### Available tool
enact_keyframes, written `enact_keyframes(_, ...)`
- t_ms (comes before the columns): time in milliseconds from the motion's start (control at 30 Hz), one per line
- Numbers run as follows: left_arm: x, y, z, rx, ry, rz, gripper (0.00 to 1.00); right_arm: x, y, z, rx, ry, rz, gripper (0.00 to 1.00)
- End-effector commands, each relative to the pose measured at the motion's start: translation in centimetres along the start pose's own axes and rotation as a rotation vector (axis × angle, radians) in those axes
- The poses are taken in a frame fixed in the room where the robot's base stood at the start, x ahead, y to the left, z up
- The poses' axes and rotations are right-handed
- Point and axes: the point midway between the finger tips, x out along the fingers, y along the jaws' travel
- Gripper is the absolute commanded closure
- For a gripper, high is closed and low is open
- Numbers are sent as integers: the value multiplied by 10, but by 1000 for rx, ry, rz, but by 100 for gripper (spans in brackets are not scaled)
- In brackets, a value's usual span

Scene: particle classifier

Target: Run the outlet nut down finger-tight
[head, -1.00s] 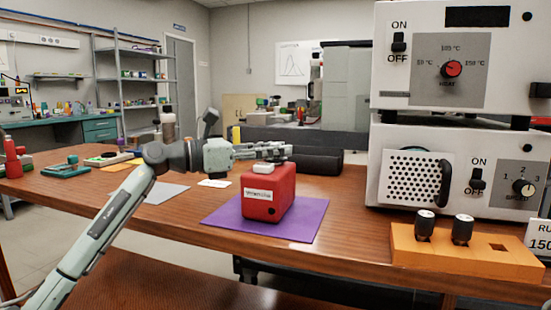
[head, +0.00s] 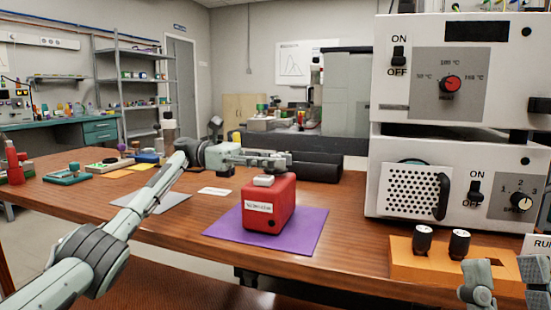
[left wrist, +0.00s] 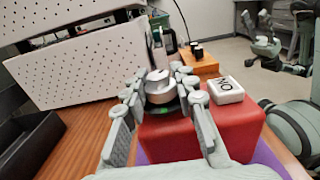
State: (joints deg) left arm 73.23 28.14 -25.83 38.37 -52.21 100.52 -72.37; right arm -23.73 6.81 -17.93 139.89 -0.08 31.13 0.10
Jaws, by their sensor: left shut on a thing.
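A red box (head: 270,206) with a white label on its front stands on a purple mat (head: 308,233). My left gripper (left wrist: 160,90) is shut on this nut. In the head view, my left gripper (head: 282,160) is over the top of the red box and hides the nut. A white block (left wrist: 226,89) with dark letters lies on the box beside the fingers. My right gripper (head: 507,283) is at the lower right, its fingers apart and empty.
A white instrument stack (head: 415,178) with knobs and switches stands at the right. An orange block (head: 410,268) holding two dark-capped vials is in front of it. A grey mat (head: 160,203) and a white card (head: 215,191) lie left of the purple mat.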

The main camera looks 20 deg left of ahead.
Motion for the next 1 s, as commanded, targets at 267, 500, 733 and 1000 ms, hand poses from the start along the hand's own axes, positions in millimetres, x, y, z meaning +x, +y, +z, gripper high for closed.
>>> enact_keyframes(267, 1, 0, 3, 1, -2, -67, 100, 2, -1, 7, 3, -48, 0, 60)
enact_keyframes(500, 0, 0, 2, 1, -2, -94, 100, 2, -1, 10, 3, -65, -1, 60)
enact_keyframes(733, 0, 0, 1, 1, -1, -102, 100, 2, -1, 12, 3, -72, -1, 60)
enact_keyframes(1000, 0, 0, 1, 1, -1, -102, 100, 2, -1, 12, 4, -73, -1, 60)
